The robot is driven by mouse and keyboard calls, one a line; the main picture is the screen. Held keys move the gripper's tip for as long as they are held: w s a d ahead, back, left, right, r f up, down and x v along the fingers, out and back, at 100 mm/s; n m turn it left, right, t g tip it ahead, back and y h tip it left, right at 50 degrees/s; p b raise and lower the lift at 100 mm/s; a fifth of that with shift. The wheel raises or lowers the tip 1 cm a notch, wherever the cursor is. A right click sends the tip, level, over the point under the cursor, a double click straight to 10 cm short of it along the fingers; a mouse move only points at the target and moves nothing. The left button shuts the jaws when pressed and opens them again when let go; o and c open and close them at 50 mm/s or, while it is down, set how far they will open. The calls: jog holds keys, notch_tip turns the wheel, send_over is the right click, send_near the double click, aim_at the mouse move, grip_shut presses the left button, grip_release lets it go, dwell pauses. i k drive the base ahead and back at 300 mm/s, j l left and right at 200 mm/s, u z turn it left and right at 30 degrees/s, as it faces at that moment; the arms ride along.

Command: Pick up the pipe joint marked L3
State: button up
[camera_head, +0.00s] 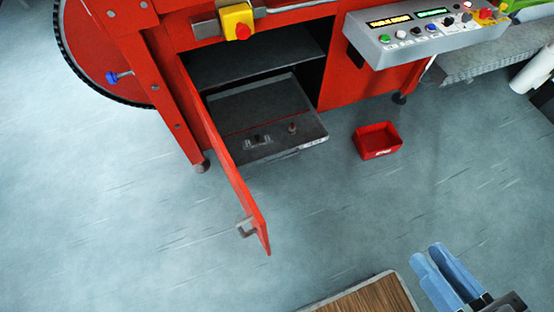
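A few small items lie on a dark pulled-out tray (232,108) in the lower part of the red machine's cabinet. One is a dark and pale fitting-like item (257,140) near the tray's front. Another is a small brownish item (292,128) to its right. Both are too small to identify, and no L3 marking can be read. My gripper (430,256) is at the lower right, with two blue fingers close together. It is well apart from the tray, and I see nothing held in it. The gap between its fingertips is unclear.
The red cabinet door (232,185) stands open, jutting toward the front left of the tray. A red bin (377,140) sits on the floor to the right. A control panel (425,32) overhangs at upper right. A wood-topped surface (365,302) is at the bottom. The middle floor is clear.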

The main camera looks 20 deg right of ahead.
aim_at(292, 129)
jog(key=i+j, duration=0.15)
jog(key=i, duration=0.35)
jog(key=i+j, duration=0.1)
jog(key=i, duration=0.4)
jog(key=i+j, duration=0.15)
jog(key=i, duration=0.35)
jog(key=l+z, duration=0.05)
